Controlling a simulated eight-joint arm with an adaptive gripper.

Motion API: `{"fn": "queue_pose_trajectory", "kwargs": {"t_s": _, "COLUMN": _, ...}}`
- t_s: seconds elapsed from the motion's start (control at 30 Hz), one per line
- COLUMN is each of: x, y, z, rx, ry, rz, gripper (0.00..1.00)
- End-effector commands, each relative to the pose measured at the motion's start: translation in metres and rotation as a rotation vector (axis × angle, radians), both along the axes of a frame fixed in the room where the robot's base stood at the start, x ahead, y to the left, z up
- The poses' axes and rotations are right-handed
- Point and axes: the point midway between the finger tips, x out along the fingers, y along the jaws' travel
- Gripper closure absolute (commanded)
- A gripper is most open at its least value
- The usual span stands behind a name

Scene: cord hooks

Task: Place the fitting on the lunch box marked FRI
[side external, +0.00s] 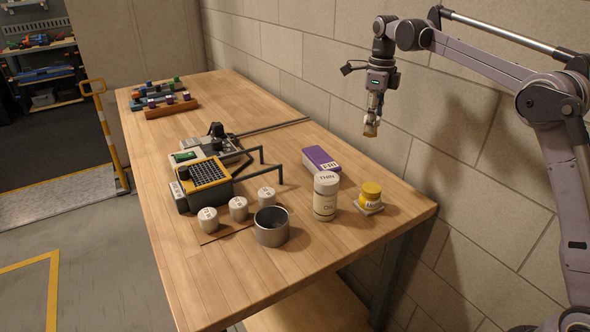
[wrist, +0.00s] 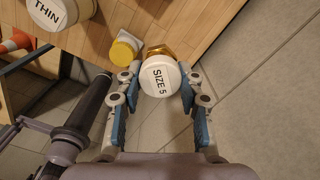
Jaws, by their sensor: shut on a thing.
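My gripper (side external: 373,112) is raised in front of the wall, beyond the table's right edge. It is shut on the fitting (wrist: 157,76), which has a white round end marked SIZE 5 and a brass part behind it. In the side view the fitting (side external: 370,130) shows small and tan below the fingers. The purple lunch box marked FRI (side external: 318,158) lies on the table near the wall, to the left of and below my gripper. Its top looks bare. I cannot make it out in the wrist view.
A THIN OIL bottle (side external: 325,200) stands just in front of the lunch box. A metal cup (side external: 271,228), several white pots (side external: 238,208) and a black-and-yellow device (side external: 205,180) are to the left.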

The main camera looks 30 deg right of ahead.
Motion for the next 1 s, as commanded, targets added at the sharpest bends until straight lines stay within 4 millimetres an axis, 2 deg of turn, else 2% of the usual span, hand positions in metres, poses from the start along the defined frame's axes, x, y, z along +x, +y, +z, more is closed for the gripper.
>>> {"fn": "queue_pose_trajectory", "kwargs": {"t_s": 0.6, "x": 0.055, "y": 0.089, "z": -0.064, "rx": 0.0, "ry": 0.0, "rz": 0.003, "gripper": 0.97}}
{"fn": "queue_pose_trajectory", "kwargs": {"t_s": 0.83, "x": 0.061, "y": 0.099, "z": -0.074, "rx": 0.0, "ry": 0.0, "rz": 0.001, "gripper": 0.97}}
{"fn": "queue_pose_trajectory", "kwargs": {"t_s": 1.0, "x": 0.061, "y": 0.099, "z": -0.096, "rx": 0.0, "ry": 0.0, "rz": 0.001, "gripper": 0.97}}
